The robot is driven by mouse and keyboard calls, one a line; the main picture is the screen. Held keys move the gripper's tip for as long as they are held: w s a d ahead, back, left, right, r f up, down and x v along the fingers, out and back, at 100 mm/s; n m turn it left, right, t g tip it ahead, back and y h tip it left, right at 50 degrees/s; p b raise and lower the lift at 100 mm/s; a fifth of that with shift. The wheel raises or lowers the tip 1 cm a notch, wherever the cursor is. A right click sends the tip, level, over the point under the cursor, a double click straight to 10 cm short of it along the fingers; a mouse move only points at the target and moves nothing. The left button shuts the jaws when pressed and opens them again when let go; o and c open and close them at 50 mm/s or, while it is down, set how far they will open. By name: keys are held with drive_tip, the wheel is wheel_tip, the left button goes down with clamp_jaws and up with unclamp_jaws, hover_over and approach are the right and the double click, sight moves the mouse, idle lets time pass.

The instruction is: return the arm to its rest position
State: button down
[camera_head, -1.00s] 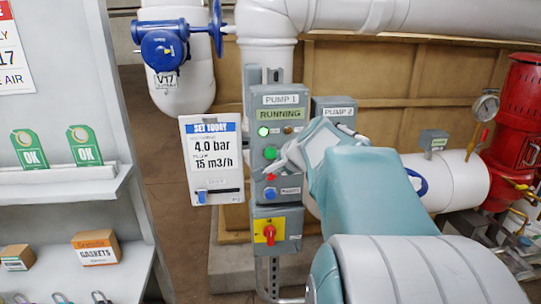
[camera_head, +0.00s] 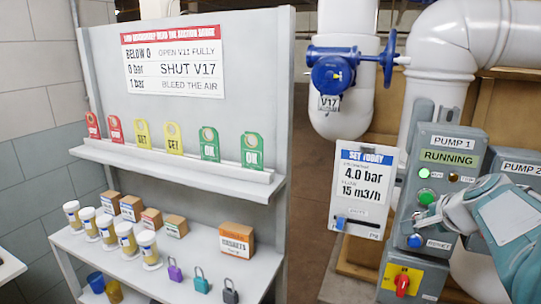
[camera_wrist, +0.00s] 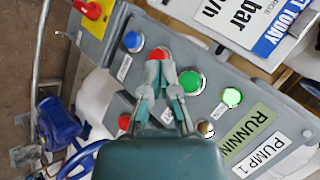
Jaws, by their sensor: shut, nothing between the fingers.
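My gripper (camera_head: 424,217) is in front of the grey PUMP 1 panel (camera_head: 441,140) at the right of the head view. In the wrist view my gripper (camera_wrist: 159,68) is shut and empty, its fingertips close over the red button area between the blue button (camera_wrist: 133,41) and the green button (camera_wrist: 191,82). I cannot tell whether they touch the panel. My teal arm reaches in from the right edge of the head view. The RUNNING sign (camera_head: 449,158) shows beside a lit green lamp (camera_head: 424,173).
A yellow plate with a red switch (camera_head: 402,283) sits below the panel. Left of it hangs a SET TODAY card (camera_head: 362,188). A blue V17 valve (camera_head: 335,73) is on a white pipe. A grey shelf (camera_head: 180,165) with tags, boxes, jars and padlocks fills the left.

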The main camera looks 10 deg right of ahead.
drive_tip(key=s+a+f+n+g+y, duration=0.15)
drive_tip(key=s+a+n, duration=0.3)
drive_tip(key=a, duration=0.45)
drive_tip(key=s+a+f+n+g, duration=0.1)
drive_tip(key=s+a+f+n, duration=0.15)
drive_tip(key=a+n, duration=0.45)
drive_tip(key=s+a+f+n+g, duration=0.1)
drive_tip(key=s+a+f+n, duration=0.4)
drive_tip(key=s+a, duration=0.3)
drive_tip(key=s, duration=0.2)
drive_tip(key=shift+s+a, duration=0.15)
drive_tip(key=shift+s, duration=0.15)
drive_tip(key=shift+a+g, duration=0.1)
drive_tip(key=shift+g, duration=0.15)
